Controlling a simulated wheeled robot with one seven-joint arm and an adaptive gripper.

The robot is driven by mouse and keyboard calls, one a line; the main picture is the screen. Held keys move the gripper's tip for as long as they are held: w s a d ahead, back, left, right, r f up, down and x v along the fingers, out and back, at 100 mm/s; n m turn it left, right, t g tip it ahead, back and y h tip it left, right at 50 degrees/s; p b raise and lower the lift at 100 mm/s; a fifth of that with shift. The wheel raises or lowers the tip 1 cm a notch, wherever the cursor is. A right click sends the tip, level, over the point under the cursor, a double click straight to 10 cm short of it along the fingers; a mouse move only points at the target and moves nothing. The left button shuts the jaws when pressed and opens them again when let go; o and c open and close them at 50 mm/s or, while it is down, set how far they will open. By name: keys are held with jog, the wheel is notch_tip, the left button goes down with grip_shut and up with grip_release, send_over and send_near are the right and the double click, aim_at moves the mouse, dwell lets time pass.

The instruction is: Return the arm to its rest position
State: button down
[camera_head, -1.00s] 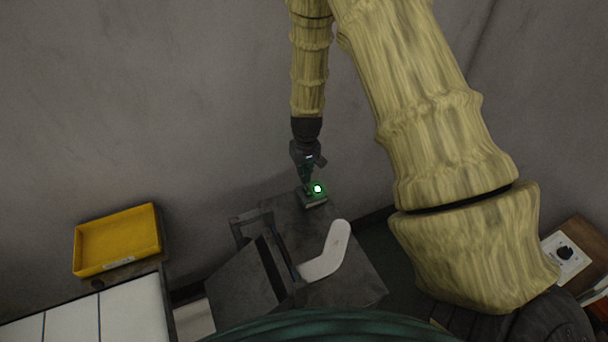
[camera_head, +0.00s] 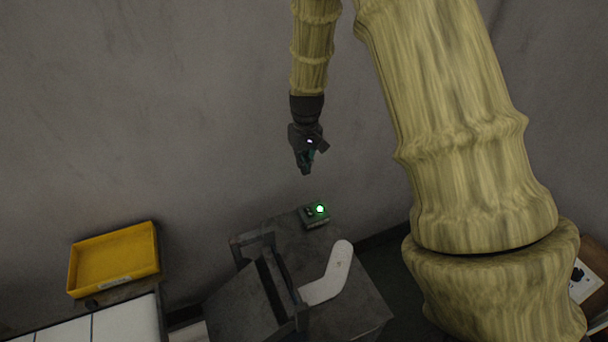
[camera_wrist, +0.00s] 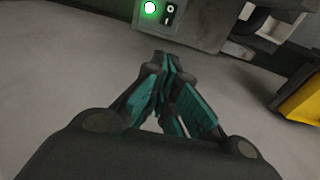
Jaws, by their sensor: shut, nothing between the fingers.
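My gripper (camera_head: 305,172) hangs at the end of my arm in the head view, above and a little left of a small control box (camera_head: 316,214) with a lit green button. It is apart from the box, with bare wall behind it. In the wrist view, its teal fingers (camera_wrist: 168,75) are drawn together with nothing between them. The box also shows at the top of the wrist view (camera_wrist: 172,18), with its green light and a rocker switch marked O and I.
A dark machine table (camera_head: 365,310) holds a white sock-shaped form (camera_head: 335,275) and a hinged dark press (camera_head: 245,300). A yellow tray (camera_head: 115,260) stands at the left beside a white tiled surface (camera_head: 125,322). A white dial panel (camera_head: 583,282) is partly hidden at the right.

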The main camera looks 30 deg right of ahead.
jog(key=shift+w+r, duration=0.1)
jog(key=shift+r, duration=0.4)
